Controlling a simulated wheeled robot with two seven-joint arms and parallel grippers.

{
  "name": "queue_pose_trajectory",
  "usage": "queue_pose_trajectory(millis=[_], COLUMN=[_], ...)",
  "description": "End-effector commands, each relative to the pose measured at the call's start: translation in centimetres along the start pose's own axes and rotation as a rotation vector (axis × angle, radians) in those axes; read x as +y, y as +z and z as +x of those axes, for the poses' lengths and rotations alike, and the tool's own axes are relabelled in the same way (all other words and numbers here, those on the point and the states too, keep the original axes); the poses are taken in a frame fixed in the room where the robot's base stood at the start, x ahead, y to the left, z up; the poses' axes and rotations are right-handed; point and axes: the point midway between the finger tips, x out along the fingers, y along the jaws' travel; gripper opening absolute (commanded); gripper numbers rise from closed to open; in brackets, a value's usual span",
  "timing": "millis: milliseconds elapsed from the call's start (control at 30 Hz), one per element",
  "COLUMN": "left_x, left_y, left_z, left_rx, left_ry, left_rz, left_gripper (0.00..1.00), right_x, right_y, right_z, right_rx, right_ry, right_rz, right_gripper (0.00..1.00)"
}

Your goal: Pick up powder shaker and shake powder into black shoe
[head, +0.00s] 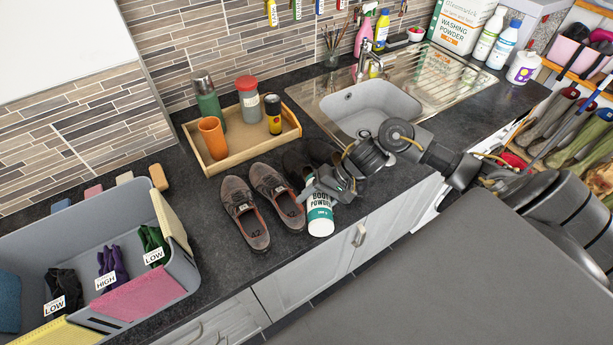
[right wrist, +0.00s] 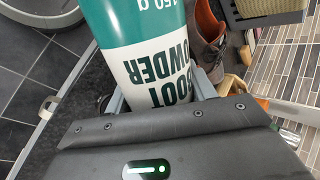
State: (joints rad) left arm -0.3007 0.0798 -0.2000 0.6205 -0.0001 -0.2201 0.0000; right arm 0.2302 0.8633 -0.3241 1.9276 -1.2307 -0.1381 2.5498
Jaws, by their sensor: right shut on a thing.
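The powder shaker (head: 320,220), white and teal with a boot powder label, is held in my right gripper (head: 326,187). In the right wrist view the shaker (right wrist: 150,45) fills the space between the fingers, its lettering upside down; its top is hidden. In the head view it shows at the front of the counter, by the worktop's front edge. A black shoe (head: 296,163) stands on the counter just behind the gripper, largely hidden by the gripper and arm. I cannot tell whether the shaker touches the counter. My left gripper is out of view.
A pair of brown shoes (head: 245,212) stands left of the shaker. A wooden tray (head: 213,168) with a cup, flask and jars is behind them. The sink (head: 372,105) lies behind my arm. A grey divided bin (head: 185,268) is at left.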

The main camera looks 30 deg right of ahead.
Motion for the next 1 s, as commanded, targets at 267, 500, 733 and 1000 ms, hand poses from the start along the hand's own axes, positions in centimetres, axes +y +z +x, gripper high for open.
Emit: queue_pose_trajectory(millis=[267,500,733,1000], left_x=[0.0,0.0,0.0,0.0], left_y=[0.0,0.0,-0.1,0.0], left_z=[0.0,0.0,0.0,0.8], left_rx=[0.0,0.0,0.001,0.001], left_ry=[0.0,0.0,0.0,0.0], left_rz=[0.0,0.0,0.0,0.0], left_gripper=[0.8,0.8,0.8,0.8], right_x=[0.3,0.1,-0.2,-0.8], right_y=[-0.2,-0.4,-0.8,-1.5], right_z=[0.3,0.1,-0.3,-1.0], right_rx=[0.103,0.191,0.289,0.453], right_ry=[0.005,0.009,0.013,0.02], right_rz=[-0.091,-0.169,-0.252,-0.395], right_gripper=[0.24,0.24,0.24,0.24])
